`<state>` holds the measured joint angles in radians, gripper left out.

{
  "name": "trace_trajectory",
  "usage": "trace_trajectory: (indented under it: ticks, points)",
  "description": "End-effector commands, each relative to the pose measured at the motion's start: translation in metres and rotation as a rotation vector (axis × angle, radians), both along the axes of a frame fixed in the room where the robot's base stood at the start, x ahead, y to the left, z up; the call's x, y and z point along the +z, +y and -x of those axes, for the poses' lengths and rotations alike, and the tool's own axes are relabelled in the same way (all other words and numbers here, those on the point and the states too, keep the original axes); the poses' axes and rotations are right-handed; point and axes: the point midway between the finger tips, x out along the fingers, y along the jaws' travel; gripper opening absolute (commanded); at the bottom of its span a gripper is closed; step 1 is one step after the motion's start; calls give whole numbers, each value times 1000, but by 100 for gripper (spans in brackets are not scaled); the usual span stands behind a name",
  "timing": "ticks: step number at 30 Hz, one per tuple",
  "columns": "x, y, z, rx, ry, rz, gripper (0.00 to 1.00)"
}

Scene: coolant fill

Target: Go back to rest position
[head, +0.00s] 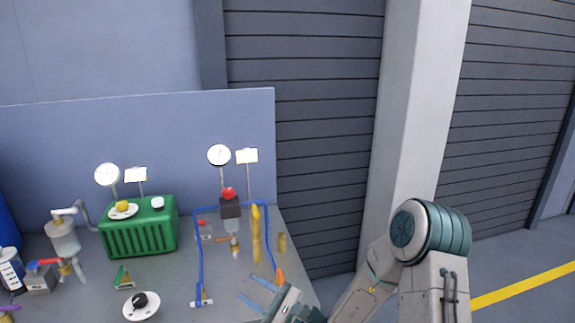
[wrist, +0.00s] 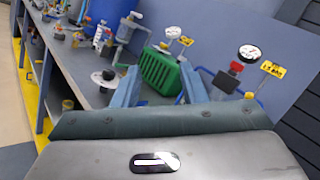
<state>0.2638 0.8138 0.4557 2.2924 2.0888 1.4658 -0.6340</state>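My gripper (head: 247,286) is low at the front right of the grey workbench (head: 185,275) in the head view, with its two blue fingers pointing left over the bench. The fingers stand apart with nothing held between them. In the wrist view my gripper (wrist: 158,75) also shows its fingers spread. The green ribbed box (wrist: 160,72) is seen between them, farther off. My arm bends down to the gripper from the right of the head view.
The bench carries the green box (head: 140,230), a blue pipe loop (head: 200,250), a red-topped dark block (head: 230,208), two gauges and a black-knobbed white disc (head: 141,305). A pillar (head: 405,110) stands right of the bench. Open floor lies at the far right.

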Motion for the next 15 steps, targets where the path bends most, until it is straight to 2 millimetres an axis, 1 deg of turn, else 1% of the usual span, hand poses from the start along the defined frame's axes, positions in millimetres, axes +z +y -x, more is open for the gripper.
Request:
trace_trajectory:
  ticks: [1,3,8,9,11,15]
  points:
    - [13,5,14,75,-42,43,39]
    - [24,11,34,178,-87,106,39]
    - [40,14,82,394,-184,278,39]
    - [42,13,93,441,-205,327,39]
    - [44,9,110,509,-239,403,39]
    - [46,-7,144,649,-312,597,39]
